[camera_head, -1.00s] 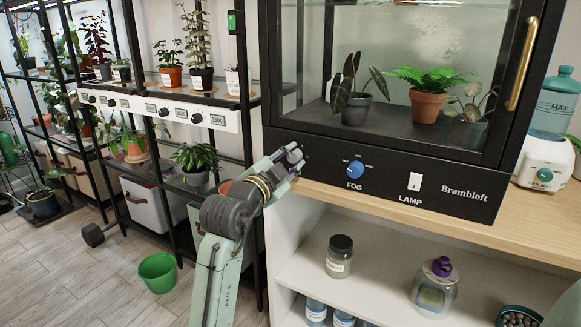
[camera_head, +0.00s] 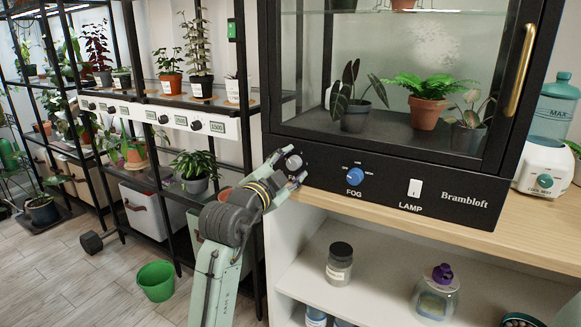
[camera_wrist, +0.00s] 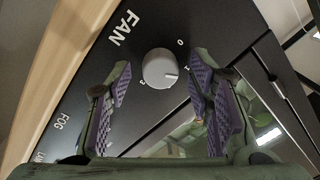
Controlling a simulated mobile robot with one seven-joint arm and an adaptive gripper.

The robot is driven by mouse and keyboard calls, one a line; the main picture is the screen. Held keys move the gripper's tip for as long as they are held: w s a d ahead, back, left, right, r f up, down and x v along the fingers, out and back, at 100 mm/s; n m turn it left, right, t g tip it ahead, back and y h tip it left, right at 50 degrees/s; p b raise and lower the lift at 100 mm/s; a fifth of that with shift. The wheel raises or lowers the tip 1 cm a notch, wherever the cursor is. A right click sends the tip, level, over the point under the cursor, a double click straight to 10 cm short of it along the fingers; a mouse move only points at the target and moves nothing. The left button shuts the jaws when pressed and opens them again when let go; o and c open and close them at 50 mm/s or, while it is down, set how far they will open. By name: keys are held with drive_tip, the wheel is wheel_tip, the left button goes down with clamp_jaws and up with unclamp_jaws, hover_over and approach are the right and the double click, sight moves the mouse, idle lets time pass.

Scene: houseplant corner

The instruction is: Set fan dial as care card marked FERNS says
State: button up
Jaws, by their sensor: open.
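The grey fan dial (camera_head: 293,162) is a round knob at the left of the black cabinet's front panel. My gripper (camera_head: 289,168) is at the dial in the head view. In the wrist view my gripper (camera_wrist: 160,84) is open, with one purple-padded finger on each side of the dial and gaps between. No care card reading FERNS can be made out.
The blue FOG dial (camera_head: 355,176) and white LAMP switch (camera_head: 415,187) share the panel. The glass cabinet has a brass handle (camera_head: 522,66). A plant rack stands left, and a green bucket (camera_head: 156,281) is on the floor. Jars stand on the shelf below.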

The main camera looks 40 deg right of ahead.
drive_tip(key=v, duration=1.2)
idle(0.3)
